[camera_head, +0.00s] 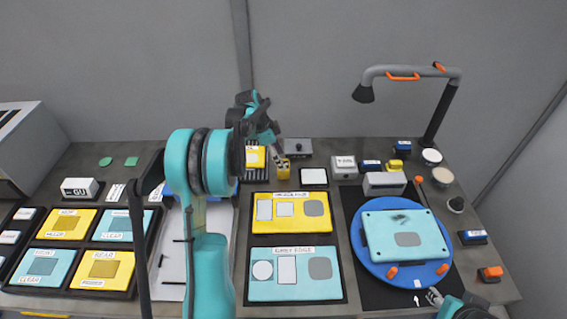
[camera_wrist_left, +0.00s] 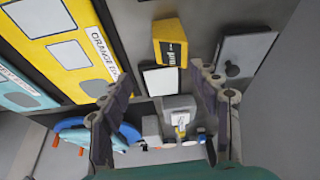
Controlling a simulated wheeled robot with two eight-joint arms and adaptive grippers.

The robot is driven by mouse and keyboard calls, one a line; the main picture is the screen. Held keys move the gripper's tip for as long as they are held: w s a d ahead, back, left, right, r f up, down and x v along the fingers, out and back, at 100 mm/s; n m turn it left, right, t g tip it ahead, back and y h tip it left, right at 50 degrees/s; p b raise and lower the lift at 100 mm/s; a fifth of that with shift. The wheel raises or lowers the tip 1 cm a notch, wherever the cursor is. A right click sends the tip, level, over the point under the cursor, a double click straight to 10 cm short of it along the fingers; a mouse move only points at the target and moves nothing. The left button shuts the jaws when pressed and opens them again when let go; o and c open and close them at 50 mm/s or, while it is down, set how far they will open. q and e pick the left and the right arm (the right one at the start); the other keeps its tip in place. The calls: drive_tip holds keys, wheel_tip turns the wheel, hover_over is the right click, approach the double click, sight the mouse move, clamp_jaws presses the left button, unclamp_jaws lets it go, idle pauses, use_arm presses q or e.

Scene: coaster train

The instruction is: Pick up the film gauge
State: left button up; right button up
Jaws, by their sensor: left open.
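A small yellow block (camera_head: 283,170) with a dark labelled face, which looks like the film gauge, stands at the back middle of the table; its label is too small to read. It also shows in the left wrist view (camera_wrist_left: 170,45), beyond the fingertips. My left gripper (camera_head: 279,152) is open and empty, just above and behind the block in the head view. In the left wrist view its two fingers (camera_wrist_left: 161,78) are spread wide with nothing between them. My right gripper (camera_head: 434,297) is at the lower right, partly cut off, and its jaws are unclear.
A white-topped pad (camera_head: 314,177) and a grey box with a knob (camera_head: 298,147) are close to the block. A white labelled device (camera_head: 343,166) stands to the right. Yellow and teal panels lie in front. A blue turntable (camera_head: 378,262) carries a teal plate. A lamp (camera_head: 440,105) rises behind.

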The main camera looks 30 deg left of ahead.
use_arm(q)
drive_tip(key=shift+m, duration=0.5)
drive_tip(key=f, duration=0.3)
drive_tip(key=w+f+b, duration=0.1)
drive_tip(key=f, duration=0.2)
drive_tip(key=w+f+b, duration=0.1)
drive_tip(key=f, duration=0.2)
drive_tip(key=shift+w, duration=0.15)
drive_tip(key=shift+r+h, duration=0.15)
drive_tip(key=shift+h, duration=0.15)
drive_tip(key=shift+c, duration=0.9)
drive_tip(key=c, duration=1.2)
